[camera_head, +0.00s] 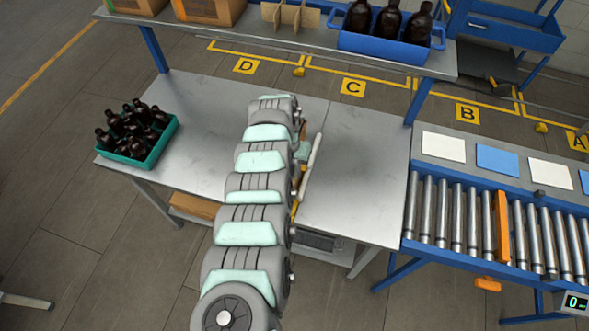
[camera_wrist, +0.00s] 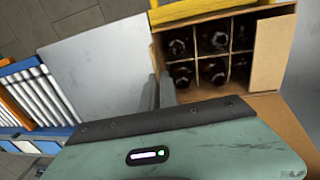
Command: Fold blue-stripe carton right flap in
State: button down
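An open cardboard carton (camera_wrist: 155,47) is in the wrist view, with dark bottles (camera_wrist: 211,71) standing in its divider cells. More cardboard (camera_wrist: 285,112) shows at lower right, partly behind my gripper's body. No blue stripe shows on the carton. My gripper (camera_wrist: 159,92) has its two grey fingers close together beside the carton's near left corner, with nothing seen between them. Whether they touch the carton is unclear. In the head view my arm hides most of the carton.
A green crate of bottles (camera_head: 173,139) stands at the table's left. A blue tote (camera_head: 350,43) with bottles is on the shelf above. A roller conveyor (camera_head: 440,207) adjoins on the right. The tabletop (camera_head: 355,190) right of my arm is clear. A yellow strip (camera_wrist: 195,11) borders the carton's far side.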

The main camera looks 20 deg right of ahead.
jog(key=a+f+g+h+b, duration=0.1)
jog(key=b, duration=0.8)
jog(key=w+a+f+g+h+b, duration=0.1)
jog(key=h+b, duration=0.1)
jog(key=b, duration=0.6)
jog(key=shift+w+f+g+b, duration=0.1)
jog(key=shift+w+g+b, duration=0.2)
jog(key=shift+b, duration=0.1)
jog(key=shift+d+b, duration=0.1)
jog(key=shift+b, duration=0.6)
jog(key=r+b, duration=0.1)
jog(key=b, duration=0.1)
jog(key=shift+s+d+r+h+b, duration=0.1)
jog(key=shift+s+r+h+b, duration=0.1)
jog(key=shift+h+b, duration=0.15)
